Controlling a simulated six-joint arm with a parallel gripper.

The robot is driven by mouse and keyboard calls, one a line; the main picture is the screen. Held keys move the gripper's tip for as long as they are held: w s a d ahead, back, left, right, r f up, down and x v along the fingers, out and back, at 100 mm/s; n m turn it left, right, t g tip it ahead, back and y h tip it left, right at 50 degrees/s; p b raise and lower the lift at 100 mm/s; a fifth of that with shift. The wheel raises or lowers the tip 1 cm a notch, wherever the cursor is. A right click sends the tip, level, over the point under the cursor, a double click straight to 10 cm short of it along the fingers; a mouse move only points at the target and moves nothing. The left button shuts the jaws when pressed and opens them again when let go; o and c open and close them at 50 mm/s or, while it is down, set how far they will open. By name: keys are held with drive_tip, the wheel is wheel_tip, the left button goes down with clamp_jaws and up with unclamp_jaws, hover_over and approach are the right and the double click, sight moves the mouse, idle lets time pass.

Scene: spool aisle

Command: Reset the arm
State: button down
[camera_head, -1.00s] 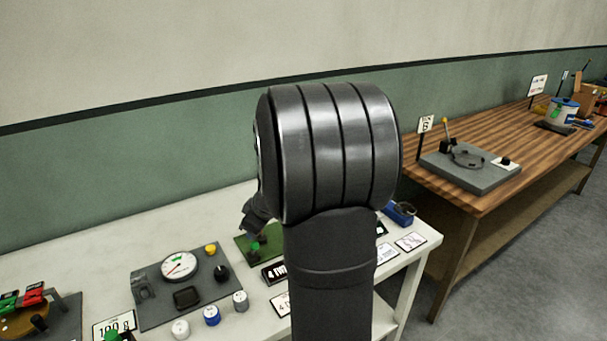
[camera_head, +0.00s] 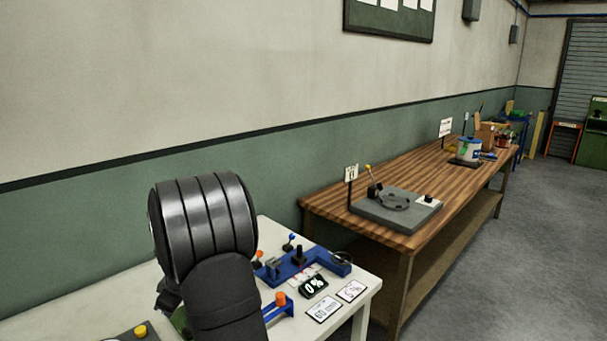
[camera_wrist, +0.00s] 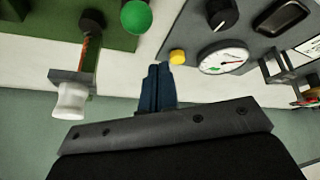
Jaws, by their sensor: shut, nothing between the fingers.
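My gripper (camera_wrist: 157,88) shows in the wrist view with its two dark blue fingers pressed together and nothing between them. It hangs over the white table (camera_wrist: 147,42), between a green panel and a grey gauge panel. In the head view my dark arm covers the left middle of the picture and hides the gripper.
The grey panel has a dial gauge (camera_wrist: 223,58), a yellow button (camera_wrist: 177,57) and a black knob (camera_wrist: 222,14). A green knob (camera_wrist: 136,17) and a white-handled lever (camera_wrist: 70,101) are close by. A blue fixture (camera_head: 300,264) stands right of my arm. A wooden bench (camera_head: 415,172) stands beyond.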

drive_tip(key=d+f, duration=0.2)
drive_tip(key=d, duration=0.1)
drive_tip(key=shift+s, duration=0.1)
drive_tip(key=shift+s+d+r, duration=0.1)
drive_tip(key=shift+s+d, duration=0.05)
drive_tip(key=shift+a+r, duration=0.1)
drive_tip(key=shift+a, duration=0.25)
drive_tip(key=s+d+r, duration=0.3)
drive_tip(key=r, duration=0.3)
drive_tip(key=shift+s+r, duration=0.2)
drive_tip(key=shift+r, duration=0.15)
drive_tip(key=shift+d, duration=0.15)
